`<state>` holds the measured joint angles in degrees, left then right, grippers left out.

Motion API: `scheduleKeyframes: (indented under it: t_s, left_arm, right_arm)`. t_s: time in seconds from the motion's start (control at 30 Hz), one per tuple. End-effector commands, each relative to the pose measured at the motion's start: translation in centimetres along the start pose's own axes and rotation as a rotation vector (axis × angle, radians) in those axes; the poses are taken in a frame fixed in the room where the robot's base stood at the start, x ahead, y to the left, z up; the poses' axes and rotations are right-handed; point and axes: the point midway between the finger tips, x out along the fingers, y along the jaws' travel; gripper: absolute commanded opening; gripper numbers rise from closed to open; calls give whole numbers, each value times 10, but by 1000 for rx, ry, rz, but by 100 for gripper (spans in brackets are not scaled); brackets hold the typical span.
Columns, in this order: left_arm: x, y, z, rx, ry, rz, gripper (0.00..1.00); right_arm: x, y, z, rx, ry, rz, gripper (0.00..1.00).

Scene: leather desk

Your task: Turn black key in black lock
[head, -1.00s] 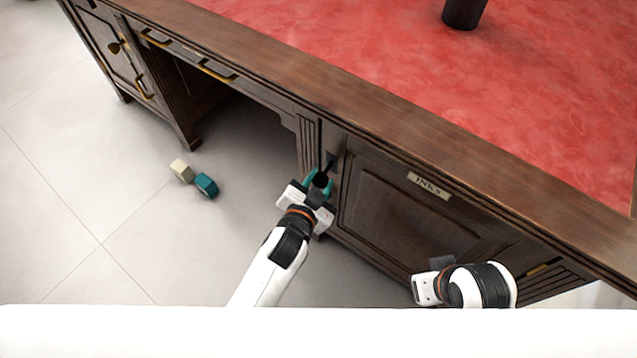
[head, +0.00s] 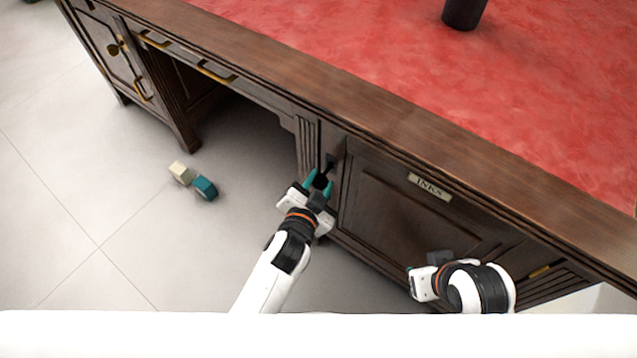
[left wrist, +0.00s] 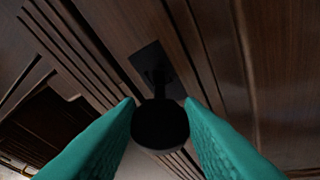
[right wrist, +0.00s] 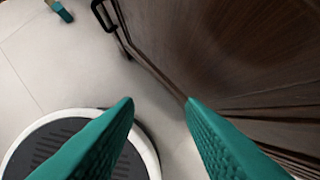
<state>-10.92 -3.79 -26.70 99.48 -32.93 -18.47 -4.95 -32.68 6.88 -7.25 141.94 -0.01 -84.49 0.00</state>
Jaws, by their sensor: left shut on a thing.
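The black lock (head: 331,161) is a dark plate on the wooden front at the left of the INKS door. It also shows in the left wrist view (left wrist: 150,58). The black key (left wrist: 160,125) has a round head and points at the lock plate; how deep its shaft sits is hard to see. My left gripper (head: 319,181) is shut on the key head, one teal finger on each side. My right gripper (right wrist: 160,102) is open and empty, low in front of the INKS door; in the head view its fingers are mostly hidden.
The desk (head: 400,105) has a red top and a dark cup (head: 463,12). The INKS door (head: 405,210) is closed. A cream block (head: 181,172) and a teal block (head: 205,187) lie on the floor. A black handle (right wrist: 104,15) shows in the right wrist view.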

Motion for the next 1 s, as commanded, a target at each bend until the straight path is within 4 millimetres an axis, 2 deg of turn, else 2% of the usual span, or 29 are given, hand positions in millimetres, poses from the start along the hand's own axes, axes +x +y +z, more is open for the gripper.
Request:
scheduleKeyframes:
  t_s: [1.0]
  left_arm:
    - [2,0,4,77,-23,35,14]
  right_arm:
    - [6,7,40,-6,-213,16,36]
